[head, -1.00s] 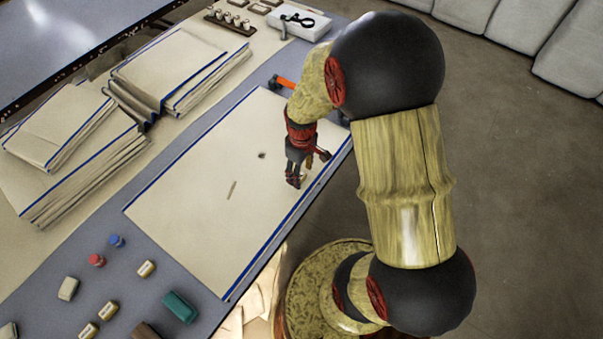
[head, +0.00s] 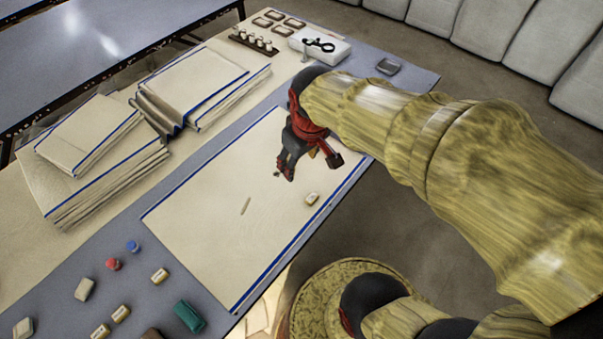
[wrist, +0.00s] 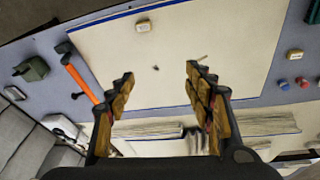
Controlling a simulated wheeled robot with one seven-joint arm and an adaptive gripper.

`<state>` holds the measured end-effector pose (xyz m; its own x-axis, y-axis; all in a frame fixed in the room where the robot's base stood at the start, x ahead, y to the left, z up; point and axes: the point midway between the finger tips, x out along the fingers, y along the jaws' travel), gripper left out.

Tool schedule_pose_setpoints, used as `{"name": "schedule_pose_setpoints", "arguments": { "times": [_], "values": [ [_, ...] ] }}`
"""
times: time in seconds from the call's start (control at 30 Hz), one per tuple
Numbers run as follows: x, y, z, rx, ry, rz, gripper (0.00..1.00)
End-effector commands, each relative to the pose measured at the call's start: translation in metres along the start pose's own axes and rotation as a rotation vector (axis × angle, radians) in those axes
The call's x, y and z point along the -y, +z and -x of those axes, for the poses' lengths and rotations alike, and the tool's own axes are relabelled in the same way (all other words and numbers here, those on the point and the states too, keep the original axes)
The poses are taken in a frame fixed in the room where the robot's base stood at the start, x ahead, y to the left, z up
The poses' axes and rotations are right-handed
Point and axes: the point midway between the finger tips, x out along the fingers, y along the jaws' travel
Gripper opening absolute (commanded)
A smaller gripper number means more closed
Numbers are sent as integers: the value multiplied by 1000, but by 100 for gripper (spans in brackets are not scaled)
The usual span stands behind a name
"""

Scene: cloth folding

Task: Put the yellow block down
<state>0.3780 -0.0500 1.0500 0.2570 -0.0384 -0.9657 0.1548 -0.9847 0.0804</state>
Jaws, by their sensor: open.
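A small pale yellowish block (head: 312,198) lies on the flat cream cloth with blue edges (head: 215,215), near its right edge. It also shows in the wrist view (wrist: 143,25), near the cloth's blue border. My gripper (head: 286,172) is above the cloth, up and left of the block in the head view, and apart from it. In the wrist view its two fingers (wrist: 158,78) are spread with nothing between them. A small dark mark and a thin tan stick (head: 245,206) also lie on the cloth.
Stacks of folded cloth (head: 100,150) stand at the left. Several small blocks, a red and a blue peg (head: 133,246) and a green block (head: 189,316) are at the near end. An orange-handled tool (wrist: 80,82) lies beside the cloth. A white box (head: 320,45) stands at the far end.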

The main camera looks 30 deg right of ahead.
Motion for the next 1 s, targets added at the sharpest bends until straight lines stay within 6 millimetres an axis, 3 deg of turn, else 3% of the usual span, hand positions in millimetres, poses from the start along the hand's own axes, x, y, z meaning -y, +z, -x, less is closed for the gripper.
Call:
{"name": "schedule_pose_setpoints", "arguments": {
  "times": [0.03, 0.1, 0.2, 0.3, 0.77, 1.0],
  "values": [
    [14, 6, 27, -54, 6, -24, 52],
    [28, 17, 55, -113, 6, -67, 52],
    [44, 33, 82, -177, -2, -119, 52],
    [53, 44, 96, -216, -12, -154, 52],
    [56, 50, 102, -234, -18, -175, 52],
    [57, 52, 95, -234, -17, -175, 52]
  ]
}}
